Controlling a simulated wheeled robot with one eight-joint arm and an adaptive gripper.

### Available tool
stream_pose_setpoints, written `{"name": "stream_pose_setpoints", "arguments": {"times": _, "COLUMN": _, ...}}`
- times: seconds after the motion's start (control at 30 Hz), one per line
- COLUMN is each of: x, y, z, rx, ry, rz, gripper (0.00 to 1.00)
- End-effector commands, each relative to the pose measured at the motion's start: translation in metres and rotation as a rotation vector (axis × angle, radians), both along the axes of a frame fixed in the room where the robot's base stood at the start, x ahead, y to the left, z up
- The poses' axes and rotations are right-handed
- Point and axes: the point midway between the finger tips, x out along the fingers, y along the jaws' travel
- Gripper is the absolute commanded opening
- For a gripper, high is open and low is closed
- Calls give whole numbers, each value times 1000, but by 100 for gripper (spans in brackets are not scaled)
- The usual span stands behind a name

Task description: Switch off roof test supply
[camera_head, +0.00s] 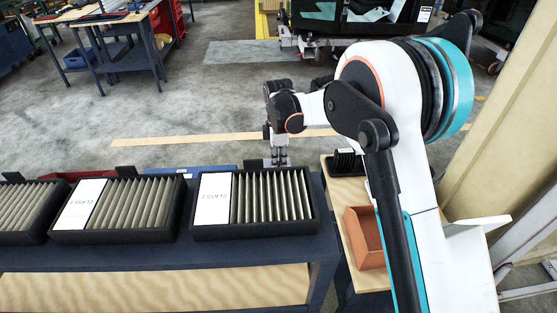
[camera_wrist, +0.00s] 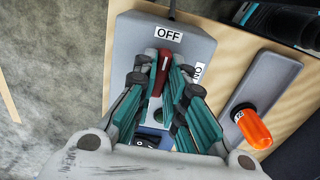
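In the wrist view a grey switch box (camera_wrist: 128,48) carries a white OFF label (camera_wrist: 168,34) at its top and an ON label (camera_wrist: 198,74), partly covered, at its right. A red lever (camera_wrist: 163,68) stands on the box, its end near the OFF label. My gripper (camera_wrist: 164,72) has its green-sided fingers on both sides of the lever, very close to it. I cannot tell whether they press on it. The fingers hide the lever's lower part. In the head view my gripper (camera_head: 278,160) points down behind the rightmost tray; the switch box is hidden there.
An orange knob (camera_wrist: 254,129) on a grey plate (camera_wrist: 266,80) is close to the right of my fingers. A dark device (camera_wrist: 290,20) lies at upper right. In the head view several filter trays (camera_head: 253,232) line the dark bench, with an orange-brown bin (camera_head: 364,238) to the right.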

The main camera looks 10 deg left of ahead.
Motion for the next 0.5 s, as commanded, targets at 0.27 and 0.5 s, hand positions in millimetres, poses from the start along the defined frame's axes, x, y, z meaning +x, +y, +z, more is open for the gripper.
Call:
{"name": "stream_pose_setpoints", "arguments": {"times": 0.27, "x": 0, "y": 0, "z": 0, "rx": 0, "ry": 0, "rz": -1, "gripper": 31}}
{"name": "stream_pose_setpoints", "arguments": {"times": 0.5, "x": 0, "y": 0, "z": 7, "rx": 0, "ry": 0, "rz": -1, "gripper": 31}}
